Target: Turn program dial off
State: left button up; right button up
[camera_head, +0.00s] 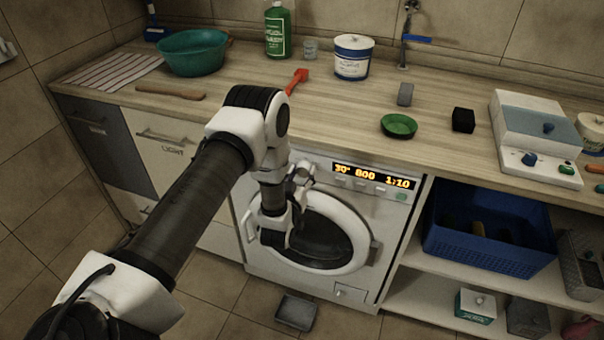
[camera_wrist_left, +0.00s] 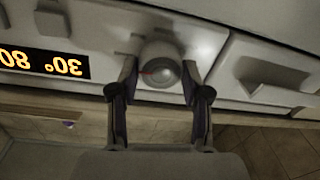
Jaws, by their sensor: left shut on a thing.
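The washing machine (camera_head: 335,285) stands under the counter, its round door below a control strip. Its lit display (camera_head: 372,177) reads 30°, 800 and 1:10; part of it also shows upside down in the left wrist view (camera_wrist_left: 42,63). The round program dial (camera_wrist_left: 160,66) is pale with a red mark on its face, pointing to the left in the wrist view. My left gripper (camera_wrist_left: 160,82) is shut on the dial, one finger on each side. In the head view my left arm largely hides the dial and gripper. My right gripper is not in view.
A wooden counter (camera_head: 340,110) runs above the machine, bearing a green bowl (camera_head: 193,52), a red brush-like tool (camera_head: 297,80), a green dish (camera_head: 398,126) and a scale-like box (camera_head: 540,130). A blue basket (camera_head: 480,250) sits on the right shelf. A grey tray (camera_head: 296,312) lies on the floor.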

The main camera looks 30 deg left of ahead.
pick_arm(q)
jog(key=shift+n, duration=0.4)
jog(key=n+b, duration=0.2)
jog(key=n, duration=0.1)
jog(key=shift+f+b, duration=0.1)
jog(key=shift+b, duration=0.3)
jog(key=n+b, duration=0.3)
jog(key=n, duration=0.1)
jog(key=shift+a+n, duration=0.1)
jog(key=shift+n, duration=0.3)
jog(key=n+b, duration=0.4)
jog(key=n, duration=0.1)
jog(key=shift+a+f+h+b, duration=0.1)
jog(key=shift+h+b, duration=0.2)
jog(key=shift+n+g+b, duration=0.3)
jog(key=shift+n+b, duration=1.3)
jog(key=shift+n, duration=0.3)
jog(key=shift+h, duration=0.4)
jog(key=o, duration=1.2)
jog(key=shift+c, duration=0.2)
jog(key=shift+s, duration=0.1)
